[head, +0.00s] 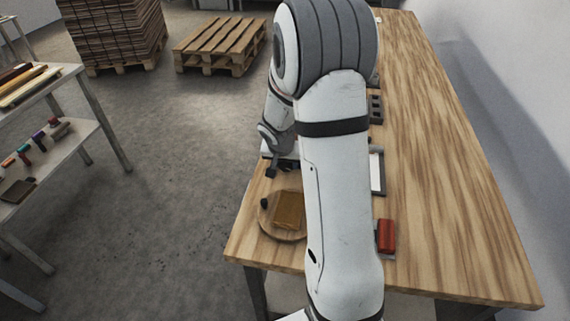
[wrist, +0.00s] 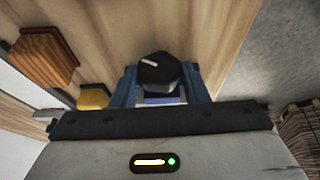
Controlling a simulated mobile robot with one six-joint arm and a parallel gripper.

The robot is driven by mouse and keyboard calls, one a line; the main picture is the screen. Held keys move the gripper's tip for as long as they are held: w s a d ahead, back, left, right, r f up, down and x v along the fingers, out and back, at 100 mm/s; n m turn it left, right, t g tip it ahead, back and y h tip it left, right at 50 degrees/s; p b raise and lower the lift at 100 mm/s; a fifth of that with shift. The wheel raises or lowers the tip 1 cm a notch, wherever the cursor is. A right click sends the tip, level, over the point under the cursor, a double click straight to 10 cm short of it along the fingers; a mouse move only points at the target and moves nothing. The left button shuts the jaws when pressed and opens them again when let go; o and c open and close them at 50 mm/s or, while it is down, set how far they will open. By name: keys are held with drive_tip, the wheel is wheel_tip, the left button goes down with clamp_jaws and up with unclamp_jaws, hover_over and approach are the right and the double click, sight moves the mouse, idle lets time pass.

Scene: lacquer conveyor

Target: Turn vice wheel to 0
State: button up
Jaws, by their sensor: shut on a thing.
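The vice wheel is a black round knob (wrist: 160,70) with a short white mark on its upper left part, seen in the upper middle of the wrist view. My gripper (wrist: 160,88) has its blue fingers on either side of the knob and is shut on it. The lower part of the knob and what lies under it are partly hidden by the fingers. In the head view my gripper (head: 271,170) shows small and dark at the table's left edge. There the knob cannot be made out.
A round wooden disc (head: 267,222) with an amber block (head: 288,210) lies near the table's front left. A red block (head: 386,236) and a white-topped tray (head: 377,172) stand right of my arm. The table's right side is clear. A shelf (head: 85,140) stands left.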

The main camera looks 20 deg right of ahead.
drive_tip(key=shift+w+a+f+n+g+h+b, duration=0.35)
drive_tip(key=shift+h+b, duration=0.35)
drive_tip(key=shift+b, duration=1.85)
drive_tip(key=g+h+b, duration=0.1)
drive_tip(key=h+b, duration=0.1)
drive_tip(key=b, duration=0.2)
drive_tip(key=shift+r+g, duration=0.1)
drive_tip(key=shift+g, duration=0.15)
drive_tip(key=shift+a+r+n+h+b, duration=0.1)
drive_tip(key=shift+n+h+b, duration=0.15)
drive_tip(key=shift+h+b, duration=0.25)
drive_tip(key=o, duration=1)
drive_tip(key=shift+g, duration=0.3)
drive_tip(key=v, duration=0.8)
